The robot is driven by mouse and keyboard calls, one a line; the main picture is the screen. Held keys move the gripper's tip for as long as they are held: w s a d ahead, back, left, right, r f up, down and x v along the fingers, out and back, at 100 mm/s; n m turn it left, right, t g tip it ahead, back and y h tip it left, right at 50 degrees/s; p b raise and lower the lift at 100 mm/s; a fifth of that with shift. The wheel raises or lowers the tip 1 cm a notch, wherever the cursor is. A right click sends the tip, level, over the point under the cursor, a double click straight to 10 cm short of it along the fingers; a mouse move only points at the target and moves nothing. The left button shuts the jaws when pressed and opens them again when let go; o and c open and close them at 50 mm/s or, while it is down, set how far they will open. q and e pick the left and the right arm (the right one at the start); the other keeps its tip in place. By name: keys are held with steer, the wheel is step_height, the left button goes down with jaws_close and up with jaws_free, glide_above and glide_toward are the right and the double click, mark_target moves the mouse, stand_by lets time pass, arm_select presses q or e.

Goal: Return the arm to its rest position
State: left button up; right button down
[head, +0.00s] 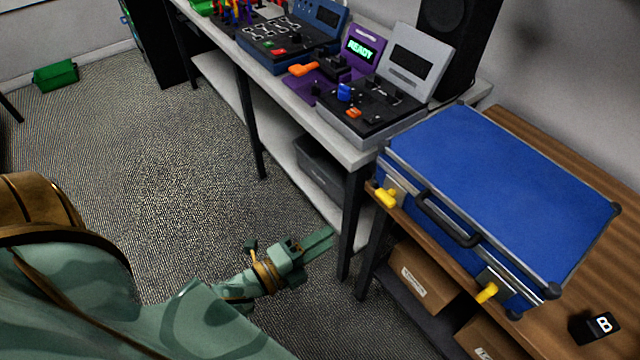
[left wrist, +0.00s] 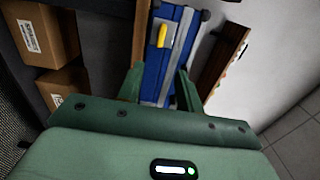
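My left gripper (head: 326,238) is low over the carpet, left of the workbench leg, with its arm coming in from the lower left. In the left wrist view my left gripper (left wrist: 160,82) has its two green fingers apart with nothing between them. The blue case (head: 500,180) lies closed on the wooden table, apart from the gripper. It also shows beyond the fingers in the left wrist view (left wrist: 182,45). My right gripper is not in view.
The white workbench (head: 356,155) carries several devices, with its legs close to my left gripper.

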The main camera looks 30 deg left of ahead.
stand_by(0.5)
arm_select(q)
steer(key=s+a+f+n+g+y, duration=0.25)
steer(key=s+f+n, duration=0.2)
steer(key=f, duration=0.45)
steer(key=s+a+f+n+g+y, duration=0.1)
steer(key=s+f+n+g, duration=0.3)
steer(key=f, duration=0.5)
steer(key=s+a+f+n+g+y, duration=0.1)
steer(key=s+f+n+g+y, duration=0.1)
steer(key=s+f+n, duration=0.55)
steer(key=s+f+n+g, duration=0.1)
steer(key=s+f+g, duration=0.3)
steer(key=s, duration=0.6)
steer(key=s+f+n+g, duration=0.1)
steer(key=s+f+g, duration=0.3)
steer(key=s+f, duration=0.5)
steer(key=shift+s+f+n+y, duration=0.2)
steer(key=shift+s+n+y, duration=0.15)
steer(key=shift+s, duration=0.85)
steer(key=shift+a, duration=0.15)
